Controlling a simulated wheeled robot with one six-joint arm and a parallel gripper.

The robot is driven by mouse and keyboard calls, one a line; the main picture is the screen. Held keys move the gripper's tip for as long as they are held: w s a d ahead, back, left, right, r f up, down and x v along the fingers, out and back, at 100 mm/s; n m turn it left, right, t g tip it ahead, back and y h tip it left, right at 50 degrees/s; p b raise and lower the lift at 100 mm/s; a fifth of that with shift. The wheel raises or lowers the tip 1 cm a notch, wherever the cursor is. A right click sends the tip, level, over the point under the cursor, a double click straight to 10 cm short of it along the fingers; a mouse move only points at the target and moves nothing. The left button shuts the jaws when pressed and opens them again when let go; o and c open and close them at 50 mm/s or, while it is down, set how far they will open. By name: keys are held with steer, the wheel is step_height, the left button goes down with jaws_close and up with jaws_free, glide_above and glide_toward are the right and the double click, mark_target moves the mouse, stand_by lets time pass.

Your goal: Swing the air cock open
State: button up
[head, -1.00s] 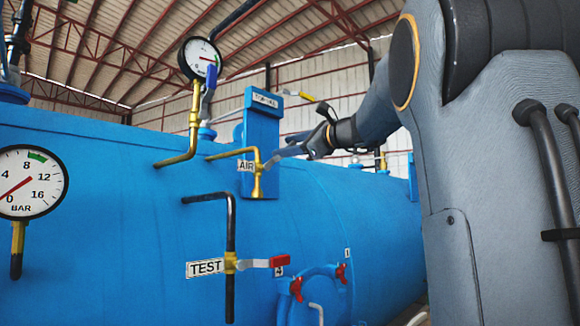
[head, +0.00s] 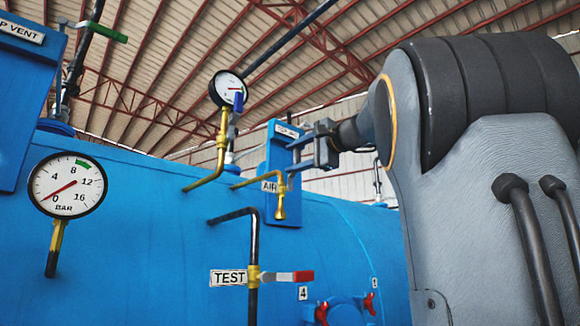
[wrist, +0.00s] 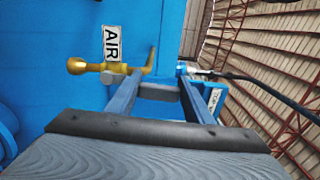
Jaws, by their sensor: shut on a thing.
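The air cock (head: 280,207) is a brass valve on a bent brass pipe, beside the AIR label (head: 270,187) on the blue vessel. In the wrist view the brass cock (wrist: 80,66) is at upper left, with a short silver piece pointing towards my gripper's left finger. My gripper (head: 292,158) is at the cock, just above and right of its brass body, and shut on its lever. In the wrist view my gripper (wrist: 160,74) has its two fingers some way apart.
A TEST cock (head: 254,277) with a red-tipped lever is below. A small gauge (head: 228,88) stands above, and a large BAR gauge (head: 67,185) is at left, its needle near 0. A blue upright plate (head: 284,150) rises close behind my gripper.

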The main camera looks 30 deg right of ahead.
steer(key=shift+a+f+n, duration=0.1)
steer(key=shift+a+n, duration=0.15)
steer(key=shift+n, duration=0.05)
stand_by(0.4)
steer(key=o, duration=1.2)
steer(key=shift+s, duration=0.1)
steer(key=s, duration=0.2)
steer(key=s+d+b, duration=0.1)
steer(key=s, duration=0.4)
steer(key=shift+s+d+b, duration=0.2)
steer(key=shift+s+b, duration=0.1)
steer(key=shift+b, duration=0.05)
